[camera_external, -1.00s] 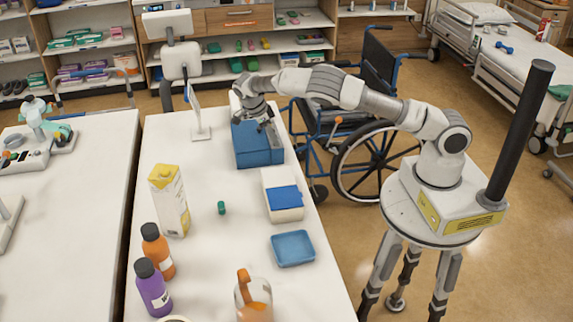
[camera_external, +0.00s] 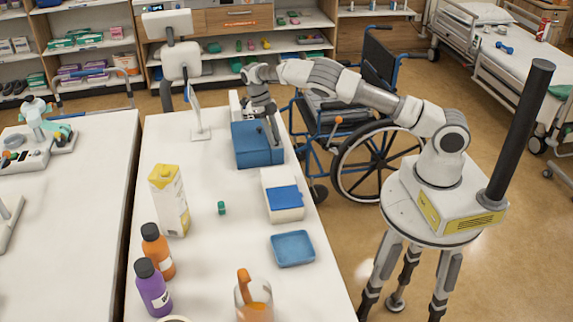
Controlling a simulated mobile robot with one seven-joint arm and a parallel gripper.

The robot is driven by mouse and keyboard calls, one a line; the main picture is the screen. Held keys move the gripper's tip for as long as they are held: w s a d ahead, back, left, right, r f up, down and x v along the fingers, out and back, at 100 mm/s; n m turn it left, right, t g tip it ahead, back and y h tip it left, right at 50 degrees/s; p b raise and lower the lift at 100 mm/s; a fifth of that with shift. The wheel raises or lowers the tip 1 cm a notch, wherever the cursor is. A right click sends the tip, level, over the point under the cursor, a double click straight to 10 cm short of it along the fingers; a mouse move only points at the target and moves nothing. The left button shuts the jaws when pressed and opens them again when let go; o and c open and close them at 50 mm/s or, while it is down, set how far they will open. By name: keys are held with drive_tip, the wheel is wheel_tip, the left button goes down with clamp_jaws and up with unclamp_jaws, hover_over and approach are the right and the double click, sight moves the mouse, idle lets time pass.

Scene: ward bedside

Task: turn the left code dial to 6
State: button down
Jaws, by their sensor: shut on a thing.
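A blue box (camera_external: 258,157) stands near the right edge of the white table. My gripper (camera_external: 273,133) points down at the right part of the top of this box. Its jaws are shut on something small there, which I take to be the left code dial. The fingers hide it, and the dials and their numbers cannot be made out in this view.
A white box with a blue lid (camera_external: 284,196) stands just in front, with a blue tray (camera_external: 292,249) nearer. A carton (camera_external: 169,203) and bottles (camera_external: 157,250) are at the left. A wheelchair (camera_external: 375,150) stands beside the table.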

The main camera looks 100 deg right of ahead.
drive_tip(key=shift+s+f+m+t+y+p, duration=0.15)
drive_tip(key=shift+m+t+p, duration=0.25)
drive_tip(key=shift+m, duration=0.5)
drive_tip(key=shift+r+m+t+y+p, duration=0.1)
drive_tip(key=shift+m+t+y+p, duration=0.1)
drive_tip(key=shift+m+p, duration=0.55)
drive_tip(key=shift+m, duration=0.35)
drive_tip(key=c, duration=1)
unclamp_jaws()
drive_tip(key=shift+d, duration=0.1)
drive_tip(key=shift+n+b, duration=0.7)
drive_tip(key=shift+n, duration=0.1)
